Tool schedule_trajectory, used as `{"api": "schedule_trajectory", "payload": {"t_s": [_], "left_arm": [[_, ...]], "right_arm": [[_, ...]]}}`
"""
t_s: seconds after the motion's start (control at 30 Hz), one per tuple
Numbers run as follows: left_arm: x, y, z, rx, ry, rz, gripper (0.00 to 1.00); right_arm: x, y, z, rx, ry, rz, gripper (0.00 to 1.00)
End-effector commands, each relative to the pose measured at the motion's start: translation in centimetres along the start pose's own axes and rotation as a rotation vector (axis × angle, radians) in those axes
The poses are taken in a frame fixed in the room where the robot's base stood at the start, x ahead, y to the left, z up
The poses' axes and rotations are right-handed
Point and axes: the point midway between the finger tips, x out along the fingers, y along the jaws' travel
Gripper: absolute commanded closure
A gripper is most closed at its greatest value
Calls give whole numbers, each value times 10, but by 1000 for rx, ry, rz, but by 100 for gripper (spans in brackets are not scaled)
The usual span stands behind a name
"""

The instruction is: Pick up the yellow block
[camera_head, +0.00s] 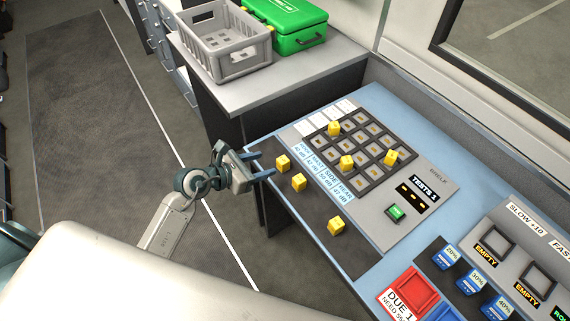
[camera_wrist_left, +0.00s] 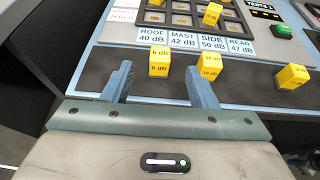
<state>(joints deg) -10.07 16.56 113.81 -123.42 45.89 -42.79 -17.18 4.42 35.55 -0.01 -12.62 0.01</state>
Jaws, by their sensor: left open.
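Several small yellow blocks are in view. Three lie on the dark strip at the desk's near edge: one nearest my gripper (camera_head: 283,163), a second (camera_head: 299,181) and a third further right (camera_head: 336,226). Three more sit in the grid panel (camera_head: 334,129). My left gripper (camera_head: 262,165) is open and empty beside the nearest block, at the desk's left edge. In the left wrist view, a block marked 6 dB (camera_wrist_left: 159,64) shows ahead between the open fingers, apart from them. A 10 dB block (camera_wrist_left: 209,68) shows beyond the right fingertip. My right gripper is not in view.
The grid panel has labels ROOF, MAST, SIDE and REAR (camera_wrist_left: 184,40) along its near side. A green button (camera_head: 395,212) is to its right. Blue blocks (camera_head: 446,258) and a red piece (camera_head: 408,290) are lower right. A grey crate (camera_head: 226,45) and green case (camera_head: 300,42) stand behind.

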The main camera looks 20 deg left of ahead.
Motion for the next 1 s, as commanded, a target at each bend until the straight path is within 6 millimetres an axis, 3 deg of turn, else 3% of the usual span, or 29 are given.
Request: {"api": "schedule_trajectory", "payload": {"t_s": [0.1,0.37,0.7,0.97,1.0], "left_arm": [[17,0,2,-4,-3,2,47],[36,0,0,-5,-2,0,47],[79,0,-8,-5,-2,1,47],[82,0,-10,-3,-1,1,47],[82,0,-10,-3,-1,1,51]], "right_arm": [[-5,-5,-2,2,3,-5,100],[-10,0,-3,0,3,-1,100],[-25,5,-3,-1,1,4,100],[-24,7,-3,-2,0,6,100],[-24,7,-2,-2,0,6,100]]}}
